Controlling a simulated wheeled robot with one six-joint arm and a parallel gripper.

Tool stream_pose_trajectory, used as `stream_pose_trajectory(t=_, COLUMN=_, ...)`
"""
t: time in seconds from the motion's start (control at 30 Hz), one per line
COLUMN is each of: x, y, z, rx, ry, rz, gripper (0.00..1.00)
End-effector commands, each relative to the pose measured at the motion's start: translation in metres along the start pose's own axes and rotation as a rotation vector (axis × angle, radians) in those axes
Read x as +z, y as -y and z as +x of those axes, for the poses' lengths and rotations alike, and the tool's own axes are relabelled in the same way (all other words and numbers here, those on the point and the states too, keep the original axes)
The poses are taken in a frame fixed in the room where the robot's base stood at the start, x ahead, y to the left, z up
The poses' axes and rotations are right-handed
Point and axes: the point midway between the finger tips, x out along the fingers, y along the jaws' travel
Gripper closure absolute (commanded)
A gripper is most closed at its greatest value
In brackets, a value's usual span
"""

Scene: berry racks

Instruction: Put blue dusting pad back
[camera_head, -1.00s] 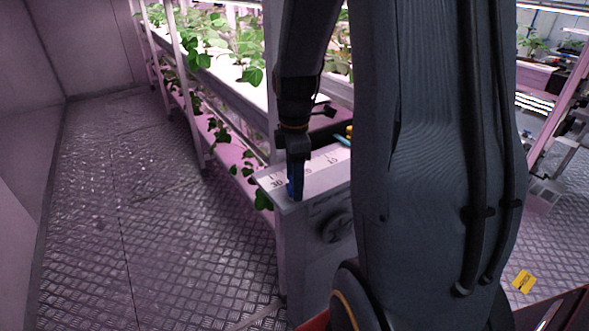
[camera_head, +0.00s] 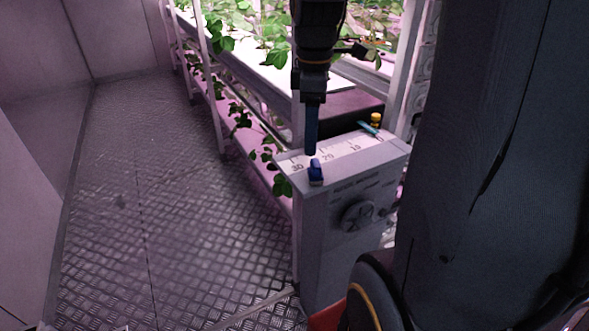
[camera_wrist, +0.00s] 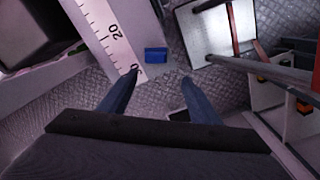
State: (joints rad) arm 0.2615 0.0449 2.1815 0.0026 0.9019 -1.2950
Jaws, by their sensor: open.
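The blue dusting pad (camera_head: 316,173) sits on the top of the grey cabinet (camera_head: 345,205), close to its front left corner beside the white scale strip (camera_head: 343,149). In the wrist view the pad (camera_wrist: 156,55) lies beyond the fingertips, between their lines and near the scale's 30 end. My gripper (camera_head: 311,150) points down just above and behind the pad. In the wrist view my gripper (camera_wrist: 153,80) has its two blue fingers wide apart with nothing between them.
Planted racks (camera_head: 262,62) stand behind. The patterned metal floor (camera_head: 150,200) at left is clear.

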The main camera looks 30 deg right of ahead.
Motion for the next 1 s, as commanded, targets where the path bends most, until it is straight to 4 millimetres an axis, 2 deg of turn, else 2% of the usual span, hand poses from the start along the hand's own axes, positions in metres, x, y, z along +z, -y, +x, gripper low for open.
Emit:
stream_pose_trajectory(t=0.1, x=-0.02, y=0.026, z=0.03, rx=0.013, ry=-0.007, rz=0.214, gripper=0.43)
stream_pose_trajectory(t=0.3, x=-0.043, y=0.071, z=0.073, rx=0.038, ry=-0.037, rz=0.612, gripper=0.43)
stream_pose_trajectory(t=0.5, x=-0.054, y=0.106, z=0.1, rx=0.046, ry=-0.072, rz=0.909, gripper=0.43)
stream_pose_trajectory(t=0.7, x=-0.057, y=0.119, z=0.109, rx=0.047, ry=-0.087, rz=1.025, gripper=0.43)
stream_pose_trajectory(t=1.0, x=-0.057, y=0.119, z=0.109, rx=0.047, ry=-0.088, rz=1.031, gripper=0.43)
